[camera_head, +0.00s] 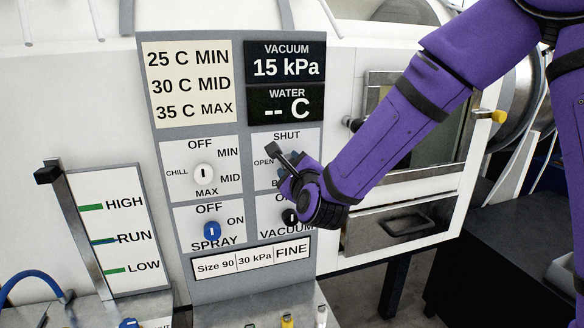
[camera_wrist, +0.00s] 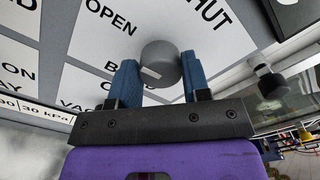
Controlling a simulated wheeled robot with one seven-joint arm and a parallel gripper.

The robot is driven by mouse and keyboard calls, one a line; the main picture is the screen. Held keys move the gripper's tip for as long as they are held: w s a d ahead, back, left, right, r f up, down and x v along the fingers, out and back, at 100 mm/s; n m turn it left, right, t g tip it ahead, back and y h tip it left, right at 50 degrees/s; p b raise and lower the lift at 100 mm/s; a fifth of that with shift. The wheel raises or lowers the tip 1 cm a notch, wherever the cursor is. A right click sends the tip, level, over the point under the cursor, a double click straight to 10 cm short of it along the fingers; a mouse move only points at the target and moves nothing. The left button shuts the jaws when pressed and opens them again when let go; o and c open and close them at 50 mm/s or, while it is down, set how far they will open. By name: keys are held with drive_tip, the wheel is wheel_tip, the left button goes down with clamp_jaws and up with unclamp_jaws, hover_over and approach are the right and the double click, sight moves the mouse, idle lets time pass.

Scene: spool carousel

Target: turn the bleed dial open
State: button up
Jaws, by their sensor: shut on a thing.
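The bleed dial (camera_wrist: 160,62) is a round grey knob with a short white mark. It stands on the white panel plate (camera_wrist: 70,45) marked OPEN and SHUT, with a partly hidden label below. My gripper (camera_wrist: 160,76) has its blue fingers on either side of the dial, shut on it. The white mark shows on the side of the knob towards my palm; I cannot tell which label it points at. In the head view, my wrist and gripper (camera_head: 290,180) hide the dial. SHUT is printed above it and OPEN at its left.
The white chill dial (camera_head: 204,174) is left of my gripper. The blue spray dial (camera_head: 211,230) is lower left and the black vacuum dial (camera_head: 290,217) just below. The vacuum display (camera_head: 286,64) reads 15 kPa. A drawer (camera_head: 405,228) is at the right.

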drive_tip(key=shift+m, duration=0.6)
drive_tip(key=o, duration=0.9)
drive_tip(key=v, duration=1.1)
drive_tip(key=shift+w, duration=0.1)
